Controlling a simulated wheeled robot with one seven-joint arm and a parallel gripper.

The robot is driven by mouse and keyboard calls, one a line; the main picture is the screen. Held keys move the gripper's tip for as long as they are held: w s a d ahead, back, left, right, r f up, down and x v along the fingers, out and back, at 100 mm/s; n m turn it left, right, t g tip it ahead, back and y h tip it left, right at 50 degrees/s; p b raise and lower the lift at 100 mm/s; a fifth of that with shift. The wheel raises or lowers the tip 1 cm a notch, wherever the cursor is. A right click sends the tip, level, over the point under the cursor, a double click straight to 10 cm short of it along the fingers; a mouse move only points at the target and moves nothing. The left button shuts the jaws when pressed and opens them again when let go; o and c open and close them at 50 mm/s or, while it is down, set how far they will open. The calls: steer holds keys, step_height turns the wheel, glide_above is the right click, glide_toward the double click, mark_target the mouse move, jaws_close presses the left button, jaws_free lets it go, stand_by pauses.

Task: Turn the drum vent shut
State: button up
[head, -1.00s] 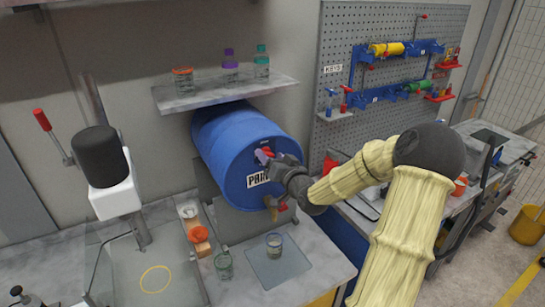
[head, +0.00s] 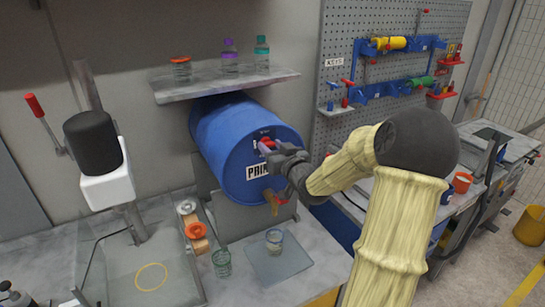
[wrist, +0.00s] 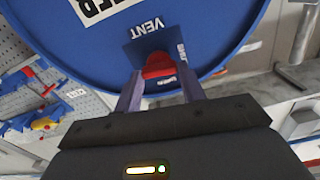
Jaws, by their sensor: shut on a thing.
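The blue drum (head: 225,135) lies on its side under the shelf, its round end facing me. The red vent handle (head: 266,144) is high on that end, mostly covered by my gripper (head: 271,150) in the head view. In the wrist view, the red handle (wrist: 158,68) sits between the two fingers of my gripper (wrist: 158,76), in front of a dark plate marked VENT (wrist: 152,43). My gripper is shut on the handle. The vent's exact angle is hard to tell.
A tap (head: 275,200) is low on the drum end, below my gripper. A glass jar (head: 274,240) stands on a plate beneath it. A marble shelf (head: 220,85) with several bottles is above the drum. A pegboard (head: 345,50) stands to the right.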

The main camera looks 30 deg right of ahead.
steer(key=shift+f+n+b, duration=0.15)
steer(key=shift+n+b, duration=0.45)
steer(key=o, duration=1)
steer(key=s+b, duration=0.1)
steer(key=s, duration=0.4)
steer(key=s+b, duration=0.1)
steer(key=s, duration=0.5)
steer(key=s+b, duration=0.1)
steer(key=s, duration=0.5)
steer(key=shift+s+d+b, duration=0.2)
steer(key=shift+d+b, duration=0.1)
steer(key=shift+w, duration=0.1)
